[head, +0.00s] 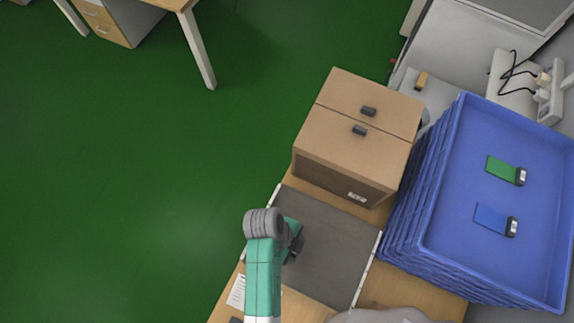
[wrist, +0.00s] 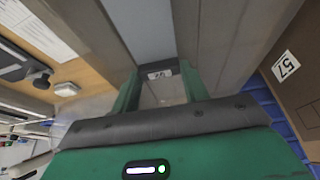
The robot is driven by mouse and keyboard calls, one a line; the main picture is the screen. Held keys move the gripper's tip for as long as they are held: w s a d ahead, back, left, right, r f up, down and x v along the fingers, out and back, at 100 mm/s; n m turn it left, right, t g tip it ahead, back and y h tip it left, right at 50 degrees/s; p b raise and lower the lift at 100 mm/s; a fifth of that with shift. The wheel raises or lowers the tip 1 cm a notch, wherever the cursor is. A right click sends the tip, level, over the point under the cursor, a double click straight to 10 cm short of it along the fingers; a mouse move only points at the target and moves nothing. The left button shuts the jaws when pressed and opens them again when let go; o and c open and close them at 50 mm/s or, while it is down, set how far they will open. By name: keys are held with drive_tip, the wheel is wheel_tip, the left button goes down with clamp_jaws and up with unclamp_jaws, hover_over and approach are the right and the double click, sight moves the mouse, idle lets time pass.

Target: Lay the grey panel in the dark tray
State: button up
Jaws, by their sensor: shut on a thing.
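My gripper (wrist: 160,88) is shut on the end piece of the grey panel (wrist: 140,30), between its two green fingers in the wrist view. The end piece has a small white label, and the flat pale-grey panel extends away past the fingertips. The dark tray (head: 335,250) is a wide grey-brown surface with pale side edges, lying on the wooden table in the head view. My gripper is over its left part there. The tray also shows around the panel in the wrist view (wrist: 210,45). I cannot tell whether the panel touches it. The panel is hidden in the head view.
A closed cardboard box (head: 350,150) stands at the tray's far end. A stack of blue crates (head: 400,225) rises on the right; the top one holds a green panel (head: 502,169) and a blue panel (head: 491,218). A paper sheet (head: 237,291) lies left of the tray.

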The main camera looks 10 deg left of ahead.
drive_tip(key=w, duration=0.3)
drive_tip(key=shift+w+d+f, duration=0.1)
drive_tip(key=shift+d+f, duration=0.05)
drive_tip(key=shift+d, duration=0.1)
wheel_tip(320, 180, down, 3)
drive_tip(key=shift+w+r, duration=0.1)
drive_tip(key=shift+w, duration=0.05)
drive_tip(key=shift+f, duration=0.45)
drive_tip(key=shift+c, duration=0.7)
drive_tip(key=o, duration=0.9)
drive_tip(key=shift+o, duration=1)
drive_tip(key=shift+a+r, duration=0.1)
drive_tip(key=shift+r, duration=0.15)
drive_tip(key=s+v, duration=0.1)
drive_tip(key=v, duration=1)
drive_tip(key=shift+w+a+r+p, duration=0.2)
drive_tip(key=shift+w+r+p, duration=0.1)
drive_tip(key=shift+w, duration=0.2)
